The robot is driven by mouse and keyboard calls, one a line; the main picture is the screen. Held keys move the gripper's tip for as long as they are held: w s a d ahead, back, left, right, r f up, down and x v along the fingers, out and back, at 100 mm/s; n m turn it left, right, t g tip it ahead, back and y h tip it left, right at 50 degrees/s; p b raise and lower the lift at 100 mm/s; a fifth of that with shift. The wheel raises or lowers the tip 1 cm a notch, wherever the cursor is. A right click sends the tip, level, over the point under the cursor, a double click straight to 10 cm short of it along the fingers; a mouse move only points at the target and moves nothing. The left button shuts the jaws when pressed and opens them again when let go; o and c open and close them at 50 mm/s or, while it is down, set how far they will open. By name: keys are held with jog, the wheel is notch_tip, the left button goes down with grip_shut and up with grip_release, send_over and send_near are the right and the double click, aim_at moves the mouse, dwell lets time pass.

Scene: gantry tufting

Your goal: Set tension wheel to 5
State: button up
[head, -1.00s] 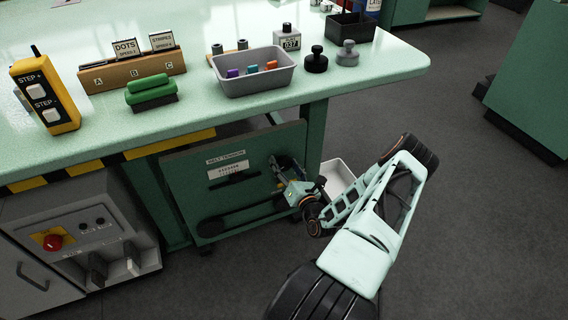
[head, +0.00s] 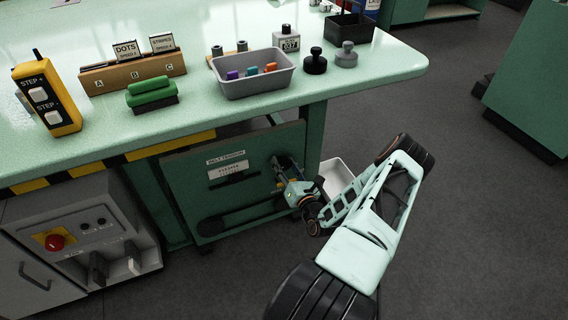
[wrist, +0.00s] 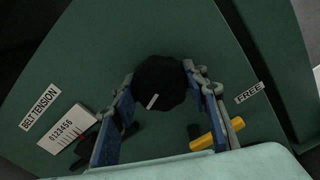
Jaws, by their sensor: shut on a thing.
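The dark, many-sided tension wheel (wrist: 160,85) sits on the green panel. It shows between the two blue finger pads of my gripper (wrist: 158,79) in the wrist view. My gripper is shut on the wheel from both sides; in the head view my gripper (head: 282,166) hides most of it. A white scale plate (wrist: 67,129) with digits 0 to 6 lies left of the wheel, beside the BELT TENSION label (wrist: 40,107). A small red mark shows at the plate's right edge, partly covered by a finger; I cannot tell its reading.
A yellow lever (wrist: 206,141) is right of the wheel, below a FREE label (wrist: 249,92). The green bench top (head: 200,120) overhangs the panel (head: 180,190). A pale bin (head: 337,176) stands behind my arm. Open grey floor (head: 480,220) lies to the right.

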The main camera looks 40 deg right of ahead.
aim_at(280, 137)
jog(key=o, duration=1.2)
jog(key=shift+c, duration=0.2)
notch_tip(280, 137, up, 9)
jog(key=shift+f, duration=0.1)
jog(key=shift+r, duration=0.6)
